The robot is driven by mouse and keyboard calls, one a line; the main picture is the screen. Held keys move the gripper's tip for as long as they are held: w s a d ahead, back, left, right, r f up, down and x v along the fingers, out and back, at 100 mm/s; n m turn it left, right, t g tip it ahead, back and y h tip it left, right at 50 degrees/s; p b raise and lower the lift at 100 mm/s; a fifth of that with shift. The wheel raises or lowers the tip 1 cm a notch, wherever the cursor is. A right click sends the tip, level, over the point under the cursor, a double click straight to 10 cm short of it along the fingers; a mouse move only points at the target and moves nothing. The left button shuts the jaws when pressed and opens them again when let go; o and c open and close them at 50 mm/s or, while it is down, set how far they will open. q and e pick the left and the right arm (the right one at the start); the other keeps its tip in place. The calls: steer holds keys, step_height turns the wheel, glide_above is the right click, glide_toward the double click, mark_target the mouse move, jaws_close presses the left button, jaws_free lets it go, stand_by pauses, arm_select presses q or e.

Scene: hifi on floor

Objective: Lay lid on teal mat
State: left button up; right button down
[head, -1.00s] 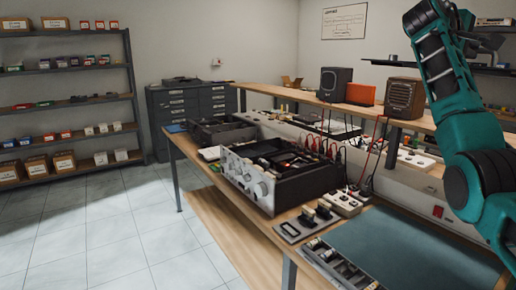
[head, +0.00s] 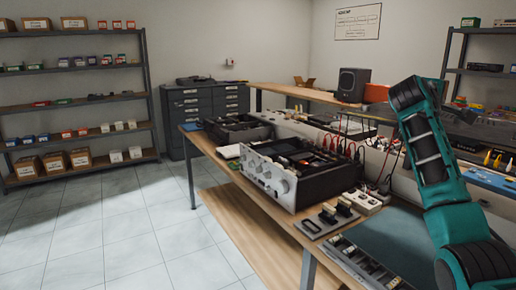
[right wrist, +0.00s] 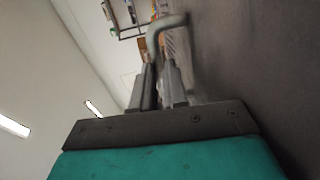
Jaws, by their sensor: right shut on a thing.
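The teal mat (head: 392,235) lies on the bench at the lower right of the head view, partly hidden by my right arm. In the right wrist view my right gripper (right wrist: 160,75) is shut on a bent grey handle (right wrist: 160,30). A large dark surface beside it, likely the lid (right wrist: 260,60), fills the right side of that view. In the head view my right gripper is hidden behind the arm, and a dark panel, probably the lid (head: 482,124), shows right of it. The opened hifi (head: 292,176) stands on the bench, its inside exposed. My left gripper is out of view.
Red cables rise behind the hifi. A raised shelf holds a speaker (head: 353,85). The floor at left is clear.

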steer(key=s+a+f+n+t+y, duration=0.3)
steer(key=a+f, duration=0.4)
steer(key=f, duration=0.3)
steer(key=s+a+f+n+t+y, duration=0.25)
steer(key=a+f, duration=0.35)
steer(key=f, duration=0.4)
steer(key=s+a+f+n+y, duration=0.2)
steer(key=s+a, duration=0.4)
steer(key=s, duration=0.3)
steer(key=s+a+f+n+t+y, duration=0.1)
steer(key=s+a+f+n+y, duration=0.2)
steer(key=s+a+f+y, duration=0.2)
steer(key=s+a, duration=0.2)
steer(key=s, duration=0.2)
steer(key=shift+s+a+f, duration=0.15)
steer(key=shift+s+f, duration=0.05)
steer(key=shift+s, duration=0.1)
